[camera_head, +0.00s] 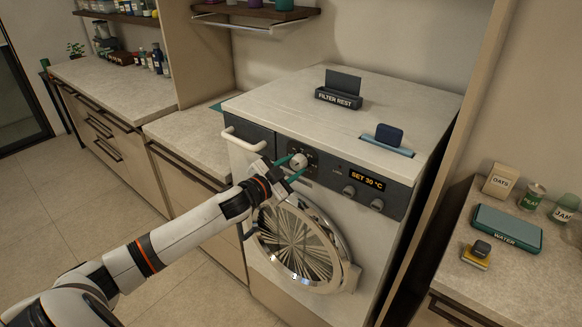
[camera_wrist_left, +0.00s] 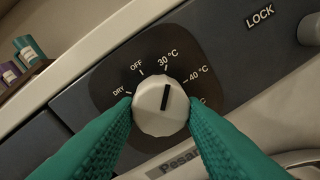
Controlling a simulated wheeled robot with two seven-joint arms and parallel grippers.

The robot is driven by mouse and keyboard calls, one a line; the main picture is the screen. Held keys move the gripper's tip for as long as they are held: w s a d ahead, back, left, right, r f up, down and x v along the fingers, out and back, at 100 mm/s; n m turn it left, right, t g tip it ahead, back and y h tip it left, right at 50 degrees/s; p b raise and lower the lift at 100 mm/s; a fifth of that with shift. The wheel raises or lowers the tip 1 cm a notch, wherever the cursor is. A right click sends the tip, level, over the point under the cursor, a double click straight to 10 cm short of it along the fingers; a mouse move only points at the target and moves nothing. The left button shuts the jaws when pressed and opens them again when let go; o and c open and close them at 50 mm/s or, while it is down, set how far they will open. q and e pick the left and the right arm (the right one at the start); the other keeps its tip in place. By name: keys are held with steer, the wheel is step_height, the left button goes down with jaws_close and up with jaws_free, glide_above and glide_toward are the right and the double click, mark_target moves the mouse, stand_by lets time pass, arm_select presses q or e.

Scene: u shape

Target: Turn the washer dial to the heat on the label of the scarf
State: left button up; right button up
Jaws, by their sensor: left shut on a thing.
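The white washer dial (camera_head: 299,160) is on the dark control panel of the washing machine (camera_head: 252,112). My left gripper (camera_head: 291,169) is shut on the dial, with a teal finger on either side. In the left wrist view the dial (camera_wrist_left: 160,106) has a black pointer line aimed up at the 30 °C mark. DRY, OFF and 40 °C marks also show, and a further mark is partly covered by a finger. The display (camera_head: 367,180) reads "SET 30 °C". No scarf or its label can be made out. My right gripper is not in view.
A "FILTER REST" holder (camera_head: 339,98) and a dark blue block in a light blue tray (camera_head: 387,148) are on the washer top. The round glass door (camera_head: 296,240) is below. Jars and a "WATER" box (camera_head: 507,228) stand on the right counter.

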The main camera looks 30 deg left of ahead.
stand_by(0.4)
arm_select(q)
steer(key=o, duration=1)
steer(key=shift+s, duration=0.1)
steer(key=shift+s+f, duration=0.1)
steer(key=shift+s, duration=0.25)
steer(key=shift+s+a+r+b, duration=0.1)
steer(key=shift+s+a+b, duration=0.25)
steer(key=shift+s, duration=1.5)
steer(key=shift+s+a+r+b, duration=0.15)
steer(key=shift+s+b, duration=0.35)
steer(key=shift+s, duration=1.3)
steer(key=shift+s+a+r+b, duration=0.15)
steer(key=shift+s+b, duration=0.3)
steer(key=shift+s, duration=1.4)
steer(key=shift+a+f, duration=0.1)
